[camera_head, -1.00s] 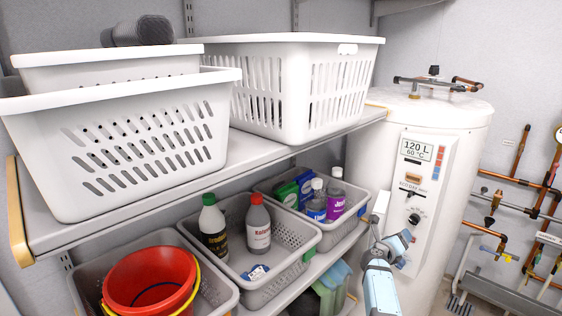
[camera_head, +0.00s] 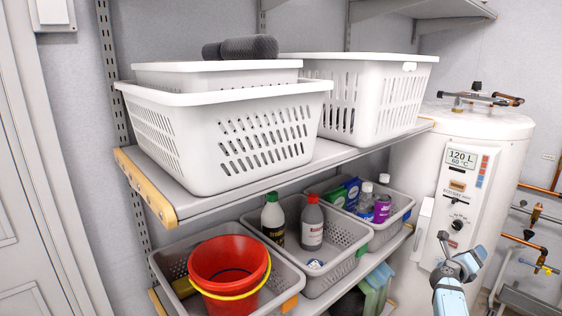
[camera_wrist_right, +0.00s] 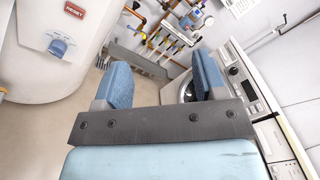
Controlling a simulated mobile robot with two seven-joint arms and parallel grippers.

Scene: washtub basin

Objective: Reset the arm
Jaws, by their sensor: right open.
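My right arm comes in at the bottom right of the head view, its light blue forearm rising in front of the water heater. My right gripper (camera_head: 462,250) is at its upper end, in front of the white heater's lower part. In the right wrist view my right gripper (camera_wrist_right: 162,82) shows two blue finger pads spread wide, with nothing between them. It is open and empty. My left arm and gripper are not in view.
The white water heater (camera_head: 420,180) stands close behind my right gripper. To the left are shelves with white baskets (camera_head: 215,150), grey bins (camera_head: 345,272) with bottles, and a red bucket (camera_head: 225,262). The right wrist view shows a washing machine (camera_wrist_right: 236,75) and wall pipes.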

